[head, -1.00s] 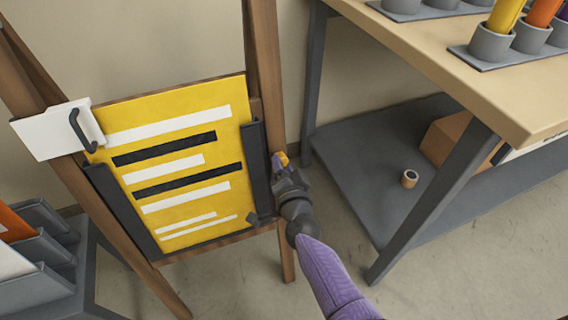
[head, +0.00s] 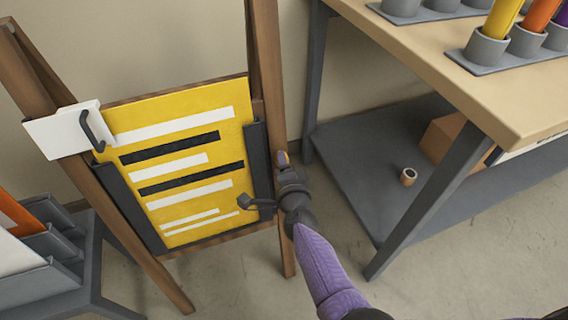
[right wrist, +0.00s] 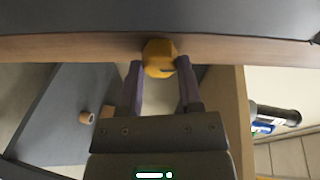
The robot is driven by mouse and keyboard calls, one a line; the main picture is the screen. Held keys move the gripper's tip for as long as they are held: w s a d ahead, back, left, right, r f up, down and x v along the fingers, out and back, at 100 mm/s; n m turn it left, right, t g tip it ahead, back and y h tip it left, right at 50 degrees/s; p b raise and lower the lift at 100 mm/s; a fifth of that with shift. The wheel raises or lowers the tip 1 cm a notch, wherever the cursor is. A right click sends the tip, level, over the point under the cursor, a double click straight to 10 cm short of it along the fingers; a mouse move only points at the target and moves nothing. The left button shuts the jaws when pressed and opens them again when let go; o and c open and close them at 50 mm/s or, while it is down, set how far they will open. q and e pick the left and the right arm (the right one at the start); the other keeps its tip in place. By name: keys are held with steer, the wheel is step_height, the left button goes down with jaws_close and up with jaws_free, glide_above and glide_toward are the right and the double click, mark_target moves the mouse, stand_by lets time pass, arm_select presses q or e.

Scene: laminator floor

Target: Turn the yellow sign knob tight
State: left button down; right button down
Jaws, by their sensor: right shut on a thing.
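The yellow knob (right wrist: 159,58) is at the edge of the wooden easel in the right wrist view, with the fingers of my right gripper (right wrist: 160,84) on both sides of it. The gripper is shut on the knob. In the head view my right gripper (head: 284,168) is at the right side of the yellow sign (head: 195,187), and only a little of the knob (head: 282,158) shows past the fingers. The sign has white and black bars and sits between dark side rails on the easel (head: 266,60). My left gripper is not in view.
A white plate with a dark hook (head: 60,133) is at the sign's upper left. A workbench (head: 470,75) with a low grey shelf (head: 375,150) stands at the right, with a tape roll (head: 408,177) on the shelf. Grey bins (head: 45,245) stand at the lower left.

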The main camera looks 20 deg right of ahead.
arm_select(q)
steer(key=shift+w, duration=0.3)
arm_select(e)
steer(key=c, duration=0.5)
jaws_free()
steer(key=shift+c, duration=0.2)
arm_select(q)
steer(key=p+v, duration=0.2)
steer(key=p, duration=0.1)
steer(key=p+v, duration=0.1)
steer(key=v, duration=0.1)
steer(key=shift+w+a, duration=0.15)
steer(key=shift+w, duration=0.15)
arm_select(e)
steer(key=v, duration=1)
